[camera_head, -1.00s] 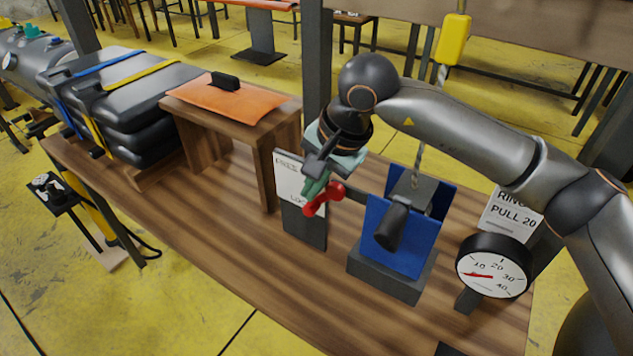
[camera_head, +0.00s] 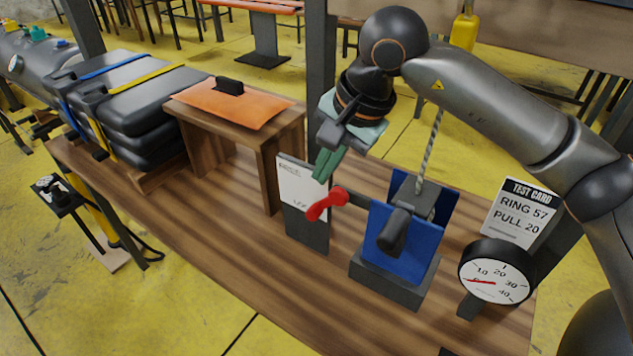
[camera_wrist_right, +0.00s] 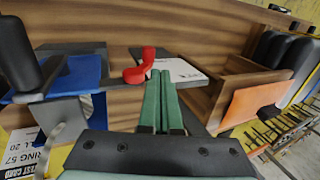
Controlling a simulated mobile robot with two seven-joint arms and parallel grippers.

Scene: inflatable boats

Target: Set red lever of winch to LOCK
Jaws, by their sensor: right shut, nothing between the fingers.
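The winch (camera_head: 403,240) has blue side plates, a dark drum and a dark base, and stands on the wooden bench. Its red lever (camera_head: 325,203) points left and slightly down across the white label plate (camera_head: 302,186), with its end close to the lower word. The label's print is too small to read clearly now. My right gripper (camera_head: 322,172), with green fingers, is shut and empty just above the lever, apart from it. In the right wrist view the fingers (camera_wrist_right: 161,85) point toward the plate, with the red lever (camera_wrist_right: 140,66) just beyond and left of them. My left gripper is out of view.
A dial gauge (camera_head: 495,274) and a test card (camera_head: 522,213) reading RING 57, PULL 20 stand right of the winch. A rope (camera_head: 431,150) rises from the winch. A small wooden stand (camera_head: 266,165) with an orange piece on top is left. The front bench surface is clear.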

